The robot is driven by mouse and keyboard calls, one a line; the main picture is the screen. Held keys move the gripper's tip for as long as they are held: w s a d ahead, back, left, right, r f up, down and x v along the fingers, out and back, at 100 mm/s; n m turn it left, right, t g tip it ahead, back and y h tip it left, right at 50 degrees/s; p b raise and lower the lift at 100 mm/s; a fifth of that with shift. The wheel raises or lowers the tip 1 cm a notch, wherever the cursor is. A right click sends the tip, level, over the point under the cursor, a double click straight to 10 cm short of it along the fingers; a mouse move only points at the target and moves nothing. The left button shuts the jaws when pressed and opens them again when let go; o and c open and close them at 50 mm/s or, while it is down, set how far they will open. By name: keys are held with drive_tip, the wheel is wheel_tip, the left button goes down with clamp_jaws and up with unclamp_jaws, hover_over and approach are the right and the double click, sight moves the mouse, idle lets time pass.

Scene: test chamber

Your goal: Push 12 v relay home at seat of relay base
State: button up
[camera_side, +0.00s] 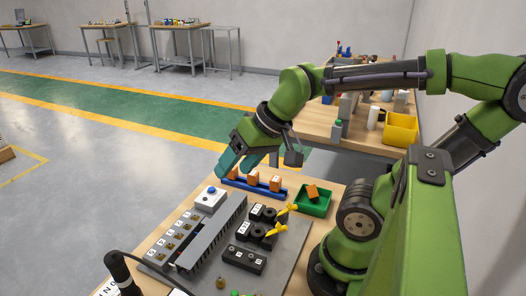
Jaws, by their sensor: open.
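Several orange block-like relays (253,178) stand in a blue rack (262,190) at the back of the work table. Another orange block (312,192) lies tilted in a green bin (316,208) to the right. Their markings are too small to read, so I cannot tell which is the 12 V relay. Black bases with round parts (258,231) and yellow levers sit on the grey panel; which one is the relay base is unclear. No orange block shows in them. My gripper (236,168) is open, with teal fingers above and left of the rack's left end.
A white box with a blue button (210,198) stands behind. A black rod-like object (122,272) rises at front left. A yellow bin (400,130) is on the back table.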

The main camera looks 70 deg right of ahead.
drive_tip(key=w+d+f+m+g, duration=0.25)
drive_tip(key=w+d+m, duration=0.25)
drive_tip(key=d+m, duration=0.25)
drive_tip(key=m+g+h, duration=0.2)
drive_tip(key=m+g, duration=0.2)
drive_tip(key=m, duration=2)
hover_over(253, 173)
wheel_tip(253, 173, down, 2)
wheel_tip(253, 173, down, 11)
drive_tip(key=shift+s+a+f, duration=0.1)
drive_tip(key=shift+a, duration=0.05)
drive_tip(key=shift+d+f, duration=0.15)
drive_tip(key=shift+f, duration=1.15)
drive_tip(key=shift+d+f, duration=0.1)
drive_tip(key=shift+f, duration=1.2)
drive_tip(key=c, duration=1.1)
